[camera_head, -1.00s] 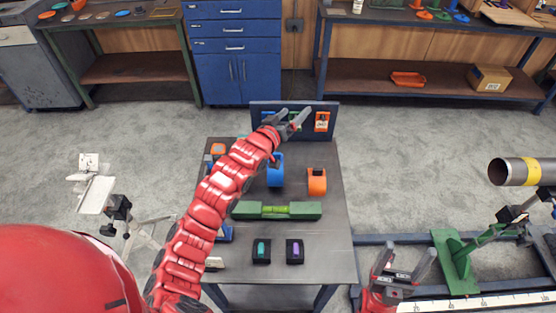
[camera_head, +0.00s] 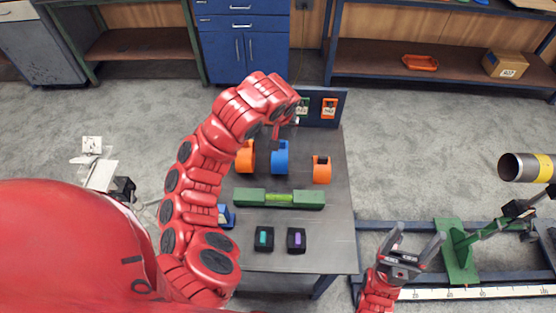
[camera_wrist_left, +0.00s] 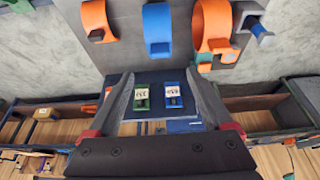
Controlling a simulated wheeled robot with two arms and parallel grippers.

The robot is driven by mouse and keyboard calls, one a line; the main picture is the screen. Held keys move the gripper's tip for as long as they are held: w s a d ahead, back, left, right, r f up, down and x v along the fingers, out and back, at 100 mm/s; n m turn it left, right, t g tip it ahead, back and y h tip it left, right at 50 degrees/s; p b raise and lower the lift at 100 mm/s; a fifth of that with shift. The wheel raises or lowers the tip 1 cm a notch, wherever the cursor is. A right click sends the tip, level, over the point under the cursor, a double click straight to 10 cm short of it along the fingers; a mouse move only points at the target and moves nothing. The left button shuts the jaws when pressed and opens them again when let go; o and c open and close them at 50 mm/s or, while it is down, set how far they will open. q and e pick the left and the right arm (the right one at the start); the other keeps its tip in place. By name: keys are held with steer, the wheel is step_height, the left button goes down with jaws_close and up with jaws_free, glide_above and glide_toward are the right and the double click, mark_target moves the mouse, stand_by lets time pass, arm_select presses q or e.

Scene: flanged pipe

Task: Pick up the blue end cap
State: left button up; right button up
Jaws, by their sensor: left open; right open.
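A blue ring-like piece (camera_head: 280,157) stands on the table between two orange ones; in the left wrist view it shows at the top (camera_wrist_left: 157,30). It is the clearest blue part; I cannot tell if it is the end cap. Another blue part (camera_head: 229,217) is partly hidden by my left arm. My left gripper (camera_wrist_left: 160,76) is open and empty, facing the upright panel with green (camera_wrist_left: 142,97) and blue (camera_wrist_left: 173,95) labelled pieces; in the head view it is mostly hidden by my wrist. My right gripper (camera_head: 417,245) is open and empty right of the table.
Orange rings (camera_head: 245,157) (camera_head: 321,170) flank the blue one. A green level-like bar (camera_head: 280,198) and two small black boxes (camera_head: 264,238) (camera_head: 297,240) lie nearer. The panel (camera_head: 325,108) stands at the table's back edge. A pipe with a yellow band (camera_head: 528,167) is at right.

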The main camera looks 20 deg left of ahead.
arm_select(q)
steer(key=b, duration=0.3)
glide_above(280, 153)
step_height(280, 153, down, 7)
steer(key=shift+f, duration=0.1)
steer(key=p+x, duration=0.2)
steer(key=x, duration=0.1)
steer(key=shift+w+a+f, duration=0.1)
steer(key=shift+w+a, duration=0.05)
steer(key=shift+w, duration=0.15)
steer(key=shift+w+a+f, duration=0.1)
steer(key=shift+w+f, duration=0.05)
steer(key=shift+f, duration=0.35)
jaws_close()
